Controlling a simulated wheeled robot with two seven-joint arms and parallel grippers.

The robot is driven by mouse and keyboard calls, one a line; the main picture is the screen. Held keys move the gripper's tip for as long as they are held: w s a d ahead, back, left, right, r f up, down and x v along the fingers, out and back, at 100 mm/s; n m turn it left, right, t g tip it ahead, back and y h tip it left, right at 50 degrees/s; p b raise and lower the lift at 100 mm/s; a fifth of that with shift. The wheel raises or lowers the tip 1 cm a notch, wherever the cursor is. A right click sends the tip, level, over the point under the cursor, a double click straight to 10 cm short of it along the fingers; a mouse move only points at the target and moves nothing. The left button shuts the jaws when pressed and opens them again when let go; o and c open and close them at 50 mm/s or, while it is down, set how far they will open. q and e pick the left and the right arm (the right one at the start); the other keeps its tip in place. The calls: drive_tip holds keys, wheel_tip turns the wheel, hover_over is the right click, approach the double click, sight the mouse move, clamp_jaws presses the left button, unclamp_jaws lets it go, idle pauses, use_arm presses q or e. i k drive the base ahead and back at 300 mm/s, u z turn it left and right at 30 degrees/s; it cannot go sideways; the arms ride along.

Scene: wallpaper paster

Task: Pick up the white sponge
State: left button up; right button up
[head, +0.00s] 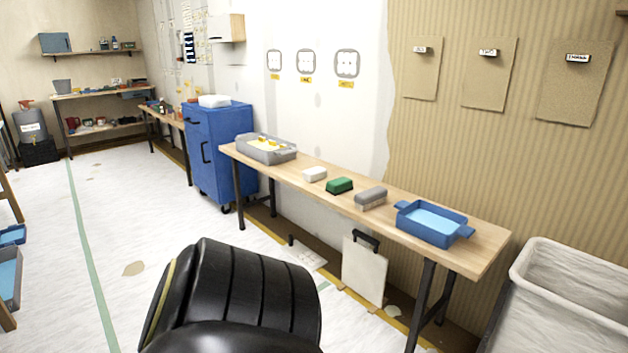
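The white sponge (315,174) lies on the long wooden table (478,239) by the wall. It is left of the green sponge (340,185) and right of the grey tray with yellow pieces in it. Nothing touches the white sponge. A black, ribbed part of my own body fills the bottom middle of the head view. Neither of my grippers shows in the head view.
A grey block (371,198) and a blue tray (432,223) stand on the table's right part. The grey tray (266,149) is at its left end. A blue cabinet (217,152) stands beyond. A pale bin (566,300) is at right. The white floor at left is mostly clear.

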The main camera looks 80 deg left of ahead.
sight(317, 174)
drive_tip(key=u, duration=2.55)
